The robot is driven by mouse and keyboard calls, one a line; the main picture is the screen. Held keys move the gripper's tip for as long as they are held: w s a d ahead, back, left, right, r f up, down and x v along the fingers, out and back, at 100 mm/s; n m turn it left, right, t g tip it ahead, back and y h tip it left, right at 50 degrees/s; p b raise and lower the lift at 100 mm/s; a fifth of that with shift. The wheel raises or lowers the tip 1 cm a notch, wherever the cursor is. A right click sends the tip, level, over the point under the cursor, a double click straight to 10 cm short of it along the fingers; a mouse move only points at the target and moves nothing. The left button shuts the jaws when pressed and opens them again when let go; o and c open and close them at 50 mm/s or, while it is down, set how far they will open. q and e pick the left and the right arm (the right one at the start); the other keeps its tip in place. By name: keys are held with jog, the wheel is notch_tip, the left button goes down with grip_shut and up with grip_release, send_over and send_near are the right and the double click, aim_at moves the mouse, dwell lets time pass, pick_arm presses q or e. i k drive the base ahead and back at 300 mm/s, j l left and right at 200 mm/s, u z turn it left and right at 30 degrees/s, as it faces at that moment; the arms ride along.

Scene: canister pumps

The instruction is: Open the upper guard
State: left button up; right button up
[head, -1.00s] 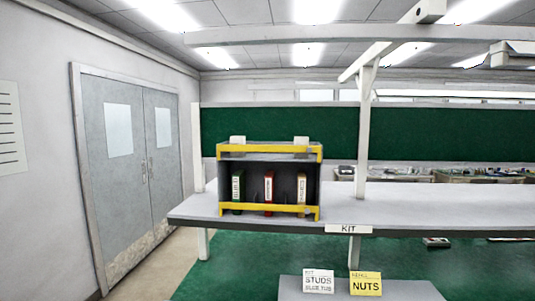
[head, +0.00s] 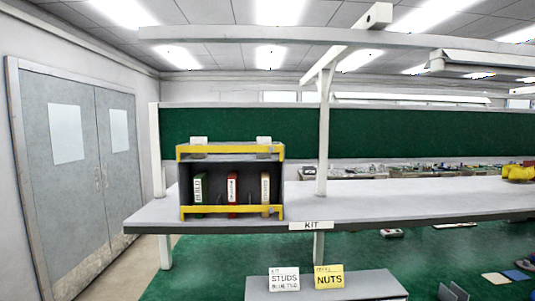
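A dark grey box-like rack (head: 230,170) stands on the left part of the grey bench, with its open front facing me. A yellow bar, which looks like the upper guard (head: 230,150), runs across the top front of the rack. A second yellow bar, the lower guard (head: 231,211), crosses the bottom front. Between them stand a green item (head: 200,188), a red item (head: 232,188) and a tan-yellow item (head: 265,188), each with a pale label. Neither of my grippers shows in the head view.
The grey bench (head: 400,202) runs to the right, mostly clear, with a KIT label and a white post (head: 323,130). A lower grey surface (head: 375,285) with STUDS and NUTS signs is in front. Yellow objects (head: 518,172) sit far right. Grey double doors (head: 82,165) are at left.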

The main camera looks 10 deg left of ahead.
aim_at(179, 149)
jog(key=j+z, duration=0.35)
jog(key=j, duration=0.15)
jog(key=j+z, duration=0.35)
jog(key=j, duration=0.15)
jog(key=k, duration=0.05)
